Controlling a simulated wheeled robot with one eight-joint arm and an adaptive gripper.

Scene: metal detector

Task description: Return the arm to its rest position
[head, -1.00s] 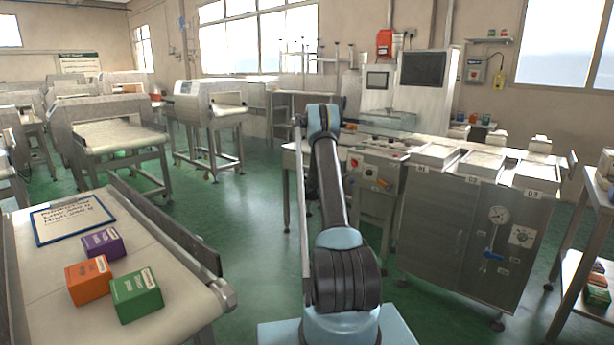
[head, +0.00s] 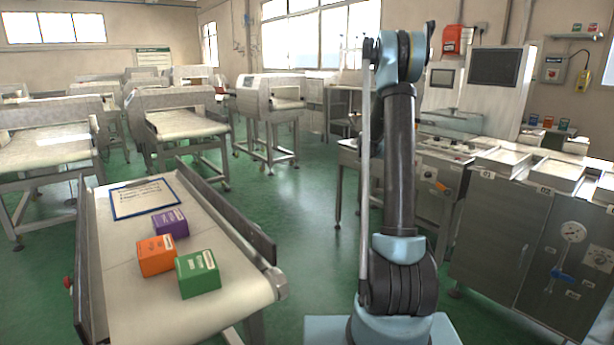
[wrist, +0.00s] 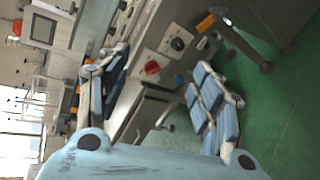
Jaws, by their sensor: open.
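My arm (head: 400,160) stands nearly upright right of centre in the head view, with its top joint (head: 403,55) bent over in front of the window wall. In the head view my gripper cannot be made out. In the wrist view my gripper (wrist: 160,78) shows its two blue-grey fingers spread wide apart. It is open and nothing is between the fingers. Behind it, in the wrist view, is a steel machine with a red knob (wrist: 152,67) and a black knob, with green floor on the right.
A steel cabinet (head: 490,235) with a gauge stands right of my arm. Green floor (head: 300,230) is free between.

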